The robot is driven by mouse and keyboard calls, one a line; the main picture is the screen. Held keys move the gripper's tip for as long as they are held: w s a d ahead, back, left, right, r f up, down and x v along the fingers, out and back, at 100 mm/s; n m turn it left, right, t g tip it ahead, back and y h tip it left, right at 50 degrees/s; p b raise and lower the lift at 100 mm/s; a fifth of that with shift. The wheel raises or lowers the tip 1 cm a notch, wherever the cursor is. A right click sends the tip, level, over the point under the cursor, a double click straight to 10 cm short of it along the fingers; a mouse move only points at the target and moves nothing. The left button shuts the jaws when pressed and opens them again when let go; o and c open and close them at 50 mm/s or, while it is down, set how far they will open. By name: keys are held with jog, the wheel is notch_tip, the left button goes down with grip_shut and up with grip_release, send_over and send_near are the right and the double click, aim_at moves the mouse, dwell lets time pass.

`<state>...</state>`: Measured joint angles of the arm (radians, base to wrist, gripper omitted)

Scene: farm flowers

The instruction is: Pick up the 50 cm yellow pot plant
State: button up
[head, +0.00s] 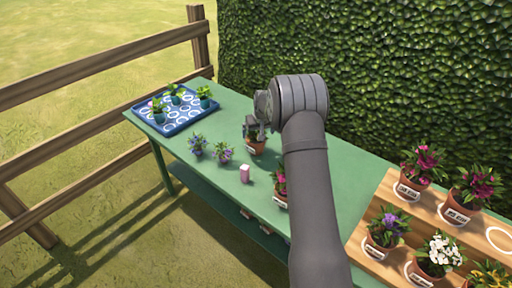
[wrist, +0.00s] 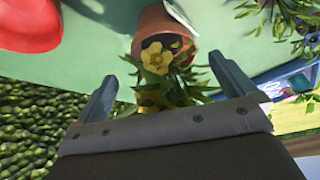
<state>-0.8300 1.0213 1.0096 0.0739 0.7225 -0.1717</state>
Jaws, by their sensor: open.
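The yellow-flowered pot plant (wrist: 156,58) shows in the wrist view in a terracotta pot (wrist: 160,22), with green leaves. It lies between the two fingers of my gripper (wrist: 162,68), which are open and spread apart on either side of the leaves. In the head view a terracotta pot (head: 255,147) with a white label stands on the green table, directly under my gripper (head: 256,128). There my gripper hides most of its plant, and the label is too small to read.
A blue tray (head: 180,127) with several small plants lies at the table's far left. Two purple-flowered plants (head: 223,154) and a pink block (head: 244,173) stand nearby. A wooden stepped stand (head: 383,193) holds several potted plants at right. A red object (wrist: 28,25) shows in the wrist view.

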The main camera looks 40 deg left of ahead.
aim_at(256, 141)
jog(key=shift+s+x, duration=0.2)
jog(key=shift+x, duration=4.1)
jog(key=shift+a, duration=0.15)
jog(key=c, duration=1.2)
jog(key=shift+r, duration=0.1)
jog(key=shift+c, duration=0.5)
jog(key=shift+r, duration=0.1)
